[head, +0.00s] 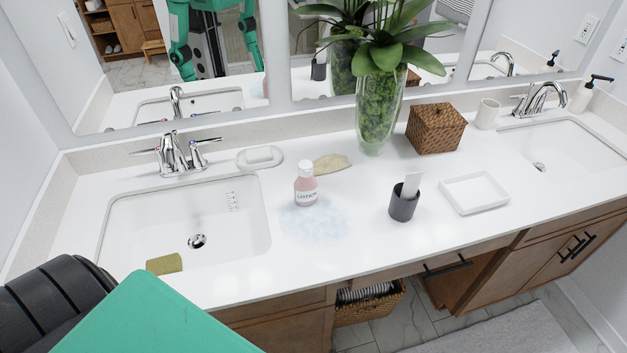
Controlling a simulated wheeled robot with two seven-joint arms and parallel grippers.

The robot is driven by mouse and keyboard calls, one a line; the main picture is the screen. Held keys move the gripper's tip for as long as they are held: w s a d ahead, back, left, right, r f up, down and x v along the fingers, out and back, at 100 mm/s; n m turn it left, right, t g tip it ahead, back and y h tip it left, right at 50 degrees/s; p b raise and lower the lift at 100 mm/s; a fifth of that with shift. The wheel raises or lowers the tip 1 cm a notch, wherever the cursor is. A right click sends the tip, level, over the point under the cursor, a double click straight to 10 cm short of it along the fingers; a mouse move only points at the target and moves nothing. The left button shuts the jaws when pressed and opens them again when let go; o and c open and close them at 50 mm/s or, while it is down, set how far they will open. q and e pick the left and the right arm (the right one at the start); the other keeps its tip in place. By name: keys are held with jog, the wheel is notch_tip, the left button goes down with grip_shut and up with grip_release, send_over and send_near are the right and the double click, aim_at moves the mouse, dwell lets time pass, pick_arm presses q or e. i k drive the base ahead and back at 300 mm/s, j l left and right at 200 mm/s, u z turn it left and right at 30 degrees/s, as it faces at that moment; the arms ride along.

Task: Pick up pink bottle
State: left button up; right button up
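The pink bottle (306,188) has a white cap and a label that reads like "LOTION". It stands upright on the white counter (350,235), just right of the left sink. A pale bluish smear (313,222) lies on the counter around and in front of its base. A green and black part of my own arm covers the lower left corner. No gripper fingers show in the head view, so neither gripper can be seen relative to the bottle.
A glass plant vase (379,120) stands behind. A sponge (164,263) lies at the left sink's (150,225) front edge.

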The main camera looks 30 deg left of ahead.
aim_at(306, 186)
jog(key=i+l+u, duration=0.2)
jog(key=u, duration=0.15)
jog(key=i+l+u, duration=0.15)
jog(key=l+u, duration=0.15)
jog(key=l, duration=0.15)
jog(key=i+l+u, duration=0.1)
jog(key=l+u, duration=0.25)
